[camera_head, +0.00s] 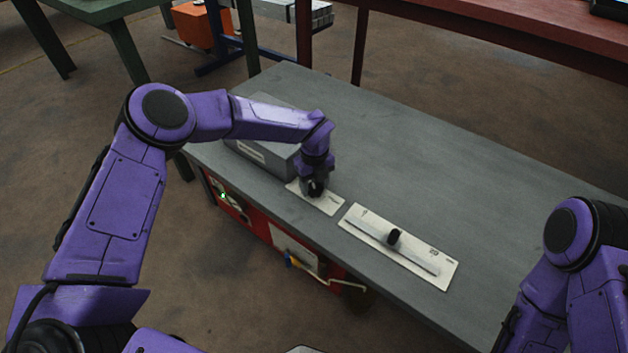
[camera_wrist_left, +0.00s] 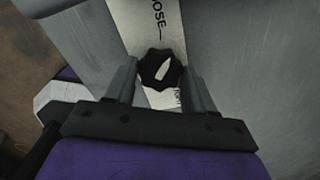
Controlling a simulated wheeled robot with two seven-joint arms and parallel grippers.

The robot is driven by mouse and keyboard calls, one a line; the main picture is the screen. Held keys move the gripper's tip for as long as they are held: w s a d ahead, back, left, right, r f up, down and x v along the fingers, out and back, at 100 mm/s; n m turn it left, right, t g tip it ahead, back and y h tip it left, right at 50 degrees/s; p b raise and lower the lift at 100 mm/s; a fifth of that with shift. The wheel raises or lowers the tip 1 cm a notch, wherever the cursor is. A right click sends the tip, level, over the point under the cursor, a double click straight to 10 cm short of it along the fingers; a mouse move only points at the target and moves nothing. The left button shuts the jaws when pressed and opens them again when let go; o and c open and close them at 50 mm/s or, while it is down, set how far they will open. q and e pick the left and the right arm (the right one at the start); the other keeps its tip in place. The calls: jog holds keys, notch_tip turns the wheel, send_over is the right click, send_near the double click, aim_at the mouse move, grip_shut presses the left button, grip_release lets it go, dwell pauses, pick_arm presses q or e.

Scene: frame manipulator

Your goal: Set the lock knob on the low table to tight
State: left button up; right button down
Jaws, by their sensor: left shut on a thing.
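The lock knob (camera_wrist_left: 160,69) is black and lobed with a white pointer, and sits on a pale plate (camera_head: 325,204) on the grey low table (camera_head: 440,170). In the left wrist view the plate reads "OSE" at the top and has partly hidden lettering, seemingly "TIGHT", below the knob. The pointer lies mostly along the plate, slightly slanted, its narrower end seemingly toward the "OSE" side. My left gripper (camera_head: 316,187) is over the knob, its two fingers on either side, shut on it. In the head view the gripper hides most of the knob. My right gripper is out of view.
A pale plate with a slider track and black slider knob (camera_head: 394,237) lies to the right. A grey box (camera_head: 262,143) stands close behind and left of my left gripper. A red panel (camera_head: 265,226) with cables is at the table's front. The table's right part is clear.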

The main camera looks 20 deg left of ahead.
aim_at(314, 187)
pick_arm(q)
jog(key=m+p, duration=0.2)
jog(key=m, duration=0.3)
jog(key=shift+r+m, duration=0.1)
jog(key=shift+m, duration=0.2)
jog(key=m+p, duration=0.1)
jog(key=m, duration=0.5)
jog(key=m+p, duration=0.1)
jog(key=m, duration=0.5)
jog(key=shift+m, duration=0.3)
jog(key=m, duration=0.6)
jog(key=shift+m+p, duration=0.3)
jog(key=shift+p, duration=0.1)
jog(key=o, duration=1)
notch_tip(314, 187, up, 10)
jog(key=shift+r+p, duration=0.2)
jog(key=shift+p, duration=0.55)
